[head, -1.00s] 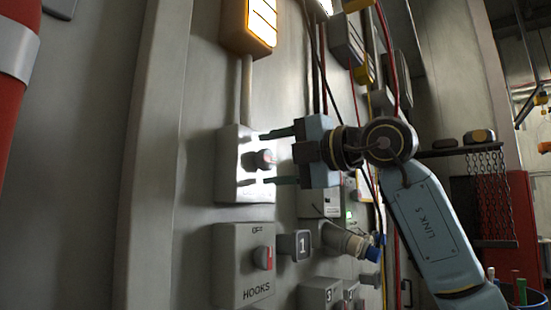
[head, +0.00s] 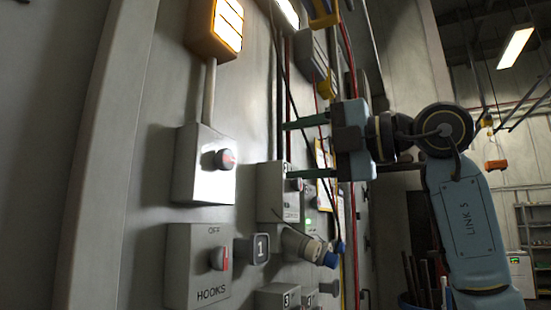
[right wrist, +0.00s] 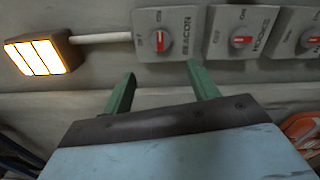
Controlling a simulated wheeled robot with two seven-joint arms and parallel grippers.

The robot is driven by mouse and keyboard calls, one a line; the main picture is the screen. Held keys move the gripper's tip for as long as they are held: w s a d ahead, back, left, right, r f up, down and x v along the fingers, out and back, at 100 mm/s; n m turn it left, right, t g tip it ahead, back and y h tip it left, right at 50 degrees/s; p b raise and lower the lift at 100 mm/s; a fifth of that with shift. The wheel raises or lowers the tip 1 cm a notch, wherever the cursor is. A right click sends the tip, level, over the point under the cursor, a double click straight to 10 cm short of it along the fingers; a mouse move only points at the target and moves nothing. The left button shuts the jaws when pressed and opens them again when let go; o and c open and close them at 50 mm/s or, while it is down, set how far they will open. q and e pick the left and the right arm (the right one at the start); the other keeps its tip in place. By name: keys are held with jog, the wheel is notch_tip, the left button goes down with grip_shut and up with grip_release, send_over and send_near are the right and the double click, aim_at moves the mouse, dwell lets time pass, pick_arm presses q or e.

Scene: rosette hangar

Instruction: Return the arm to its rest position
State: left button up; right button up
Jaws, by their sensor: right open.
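My right gripper (head: 300,148) is open and empty, its two green fingers pointing left toward the wall, apart from the switch boxes. It also shows in the right wrist view (right wrist: 163,92), with the fingers spread below the row of switches. The beacon switch box (head: 205,180) has a round dark knob (head: 226,159) with a red mark; in the right wrist view its label reads BEACON (right wrist: 190,42). The hooks switch box (head: 197,268) is below it. My left gripper is not in view.
A lit orange-framed lamp (head: 216,27) is above the beacon box. A box marked 1 (head: 254,249), a blue-tipped connector (head: 322,255) and several more boxes sit along the wall. Cables hang near my right gripper. Shelves (head: 535,235) stand far right.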

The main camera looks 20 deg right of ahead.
jog(key=shift+s+d, duration=0.2)
jog(key=shift+s, duration=0.1)
dwell(0.4)
